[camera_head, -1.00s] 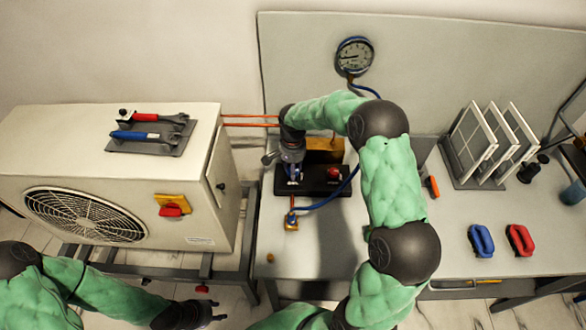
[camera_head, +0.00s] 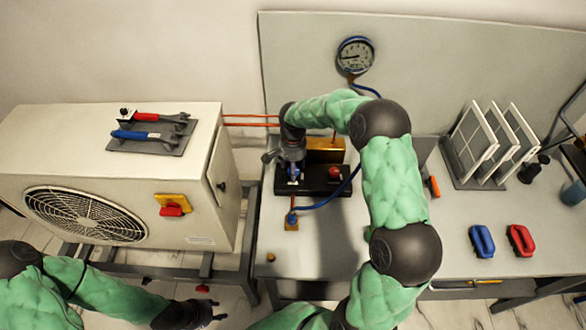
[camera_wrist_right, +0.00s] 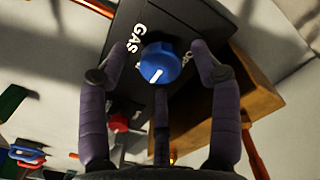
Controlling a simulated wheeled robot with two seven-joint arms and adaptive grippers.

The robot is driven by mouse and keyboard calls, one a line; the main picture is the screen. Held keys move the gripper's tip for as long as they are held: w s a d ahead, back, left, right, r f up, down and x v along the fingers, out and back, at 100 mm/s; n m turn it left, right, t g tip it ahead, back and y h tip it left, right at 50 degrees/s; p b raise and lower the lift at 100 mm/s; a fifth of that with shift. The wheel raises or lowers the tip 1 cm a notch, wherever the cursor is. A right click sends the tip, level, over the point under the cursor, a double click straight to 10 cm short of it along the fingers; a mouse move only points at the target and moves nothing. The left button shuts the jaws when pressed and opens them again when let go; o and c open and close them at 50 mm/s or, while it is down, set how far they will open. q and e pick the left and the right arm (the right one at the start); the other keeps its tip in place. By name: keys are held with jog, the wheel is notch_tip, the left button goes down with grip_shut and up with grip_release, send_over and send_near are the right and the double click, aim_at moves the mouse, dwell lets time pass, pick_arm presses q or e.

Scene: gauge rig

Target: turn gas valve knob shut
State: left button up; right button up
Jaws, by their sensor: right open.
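The blue gas valve knob (camera_wrist_right: 160,63) has a white pointer line and sits on a black panel (camera_wrist_right: 185,25) with white lettering, partly reading GAS. In the head view, the knob (camera_head: 294,172) shows beside my right gripper (camera_head: 288,160), which comes down over the left part of the black base (camera_head: 322,181). My left gripper (camera_head: 212,310) is low at the left, away from the knob, its fingers apart and empty.
A blue hose (camera_head: 330,198) runs to a small fitting (camera_head: 291,224) in front. A round gauge (camera_head: 355,56) hangs on the back panel. Blue (camera_head: 481,241) and red (camera_head: 520,240) handled items lie right.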

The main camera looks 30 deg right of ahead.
notch_tip(320, 180, up, 11)
dwell(0.4)
jog(key=shift+r, duration=0.2)
